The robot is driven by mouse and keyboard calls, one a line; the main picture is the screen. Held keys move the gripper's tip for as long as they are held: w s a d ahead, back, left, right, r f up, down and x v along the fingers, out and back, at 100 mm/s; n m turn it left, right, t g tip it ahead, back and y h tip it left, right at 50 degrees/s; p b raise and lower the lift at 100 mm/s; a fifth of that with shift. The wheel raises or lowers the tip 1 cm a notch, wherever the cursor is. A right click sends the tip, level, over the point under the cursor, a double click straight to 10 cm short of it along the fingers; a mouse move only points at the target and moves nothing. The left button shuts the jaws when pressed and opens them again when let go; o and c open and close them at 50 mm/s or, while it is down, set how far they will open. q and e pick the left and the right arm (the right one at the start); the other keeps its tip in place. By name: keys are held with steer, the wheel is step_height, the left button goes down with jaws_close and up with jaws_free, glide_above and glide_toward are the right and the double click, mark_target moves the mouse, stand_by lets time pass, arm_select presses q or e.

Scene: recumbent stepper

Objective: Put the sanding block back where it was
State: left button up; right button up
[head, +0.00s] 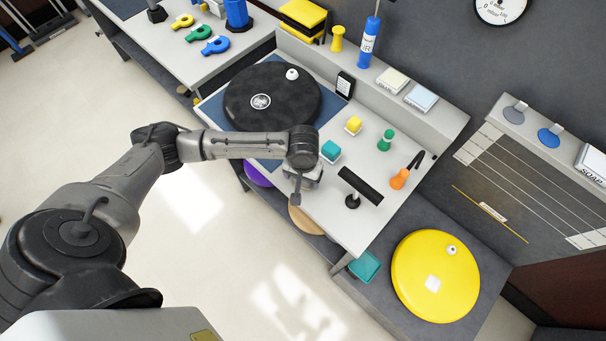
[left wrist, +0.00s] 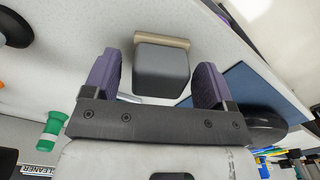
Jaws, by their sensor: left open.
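In the left wrist view, a grey block with a tan layer along one side (left wrist: 161,69), which looks like the sanding block, is on the white worktop. My left gripper (left wrist: 158,80) is open, with one purple finger on either side of the block and a visible gap at each side. In the head view my left gripper (head: 298,190) is over the front edge of the worktop (head: 318,208), and I cannot make out the block beneath it. My right gripper is in neither view.
A black disc (head: 272,97) lies on a blue mat at the left. A yellow disc (head: 435,276) is lower right.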

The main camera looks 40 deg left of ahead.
arm_select(q)
steer(key=shift+r, duration=0.4)
step_height(320, 180, up, 12)
steer(key=f+p, duration=0.1)
steer(key=p, duration=0.2)
steer(key=s+d+f+m+t+h, duration=0.25)
steer(key=s+d+f+m, duration=0.3)
steer(key=s+d, duration=0.4)
steer(key=s+a+f+y, duration=0.1)
steer(key=s+a, duration=0.1)
steer(key=s, duration=0.3)
steer(key=s+a+f+m+t+y, duration=0.1)
steer(key=s+a+f, duration=0.1)
steer(key=s, duration=0.3)
steer(key=shift+s+a, duration=0.4)
steer(key=shift+a, duration=0.1)
step_height(320, 180, up, 30)
steer(key=p, duration=3)
